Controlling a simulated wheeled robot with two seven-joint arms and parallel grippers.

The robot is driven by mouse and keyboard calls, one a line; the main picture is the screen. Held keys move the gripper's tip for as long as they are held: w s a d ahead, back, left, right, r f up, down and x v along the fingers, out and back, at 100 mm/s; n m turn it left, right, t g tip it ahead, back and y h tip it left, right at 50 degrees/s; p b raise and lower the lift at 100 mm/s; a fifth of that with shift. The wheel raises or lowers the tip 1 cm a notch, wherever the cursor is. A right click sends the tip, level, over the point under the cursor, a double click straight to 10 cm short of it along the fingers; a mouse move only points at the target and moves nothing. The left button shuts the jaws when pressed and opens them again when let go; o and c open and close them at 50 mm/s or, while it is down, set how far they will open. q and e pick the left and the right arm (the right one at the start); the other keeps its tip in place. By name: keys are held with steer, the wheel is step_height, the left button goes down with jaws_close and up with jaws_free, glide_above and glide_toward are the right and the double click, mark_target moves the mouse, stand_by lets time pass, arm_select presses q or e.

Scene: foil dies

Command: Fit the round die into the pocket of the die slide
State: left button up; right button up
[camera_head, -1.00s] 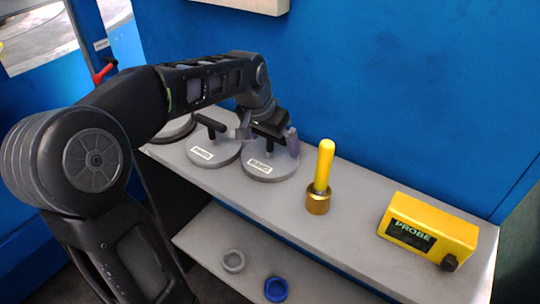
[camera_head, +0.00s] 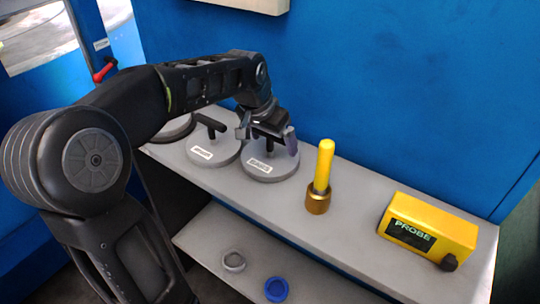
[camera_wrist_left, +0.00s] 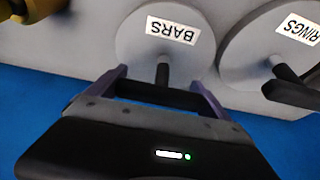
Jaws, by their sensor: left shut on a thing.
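A round grey disc with a T-shaped black handle (camera_head: 259,168) stands on the grey shelf; its label reads BARS in the left wrist view (camera_wrist_left: 140,50). My left gripper (camera_head: 267,133) is over this disc, with its fingers on either side of the handle's crossbar, shut on it. The fingers also show in the left wrist view (camera_wrist_left: 160,90). The disc appears to rest flat on the shelf. A similar disc labelled RINGS (camera_wrist_left: 245,58) stands beside it, to its left in the head view (camera_head: 228,154). I cannot identify the die slide or its pocket. My right gripper is out of view.
A third disc (camera_head: 172,136) is partly hidden behind my arm. A yellow-handled tool in a brass collar (camera_head: 318,203) and a yellow PROBE box (camera_head: 428,228) stand to the right. A grey ring (camera_head: 233,261) and blue ring (camera_head: 276,289) lie on the lower shelf. A blue wall rises behind.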

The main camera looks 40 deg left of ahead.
arm_select(q)
steer(key=c, duration=0.7)
steer(key=shift+r, duration=0.1)
steer(key=shift+c, duration=0.8)
step_height(320, 180, up, 10)
